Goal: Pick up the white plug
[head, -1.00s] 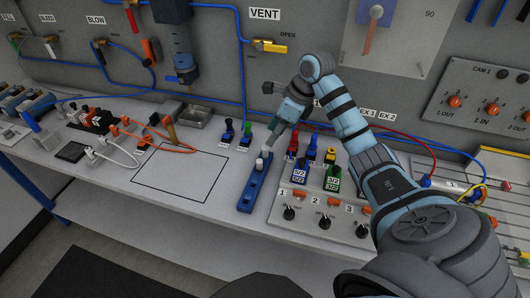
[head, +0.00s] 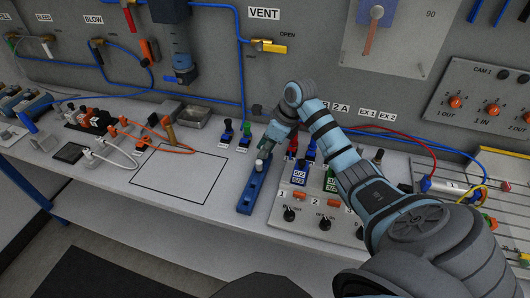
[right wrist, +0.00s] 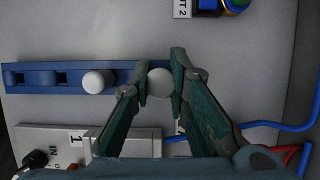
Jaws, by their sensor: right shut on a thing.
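A blue strip (head: 247,197) with a row of holes lies on the bench, and it also crosses the upper left of the right wrist view (right wrist: 40,76). My right gripper (head: 265,153) is over its far end. In the right wrist view the fingers of my right gripper (right wrist: 160,86) are shut on a white plug (right wrist: 159,80) with a round top. A second white plug (right wrist: 97,81) stands in the strip beside the fingers; it also shows in the head view (head: 258,166). Whether the held plug is still seated is hidden. My left gripper is not in view.
A grey valve panel (head: 318,212) with knobs and coloured connectors stands right of the strip. An outlined square (head: 178,176) to the left is empty. Cables and fittings lie farther left.

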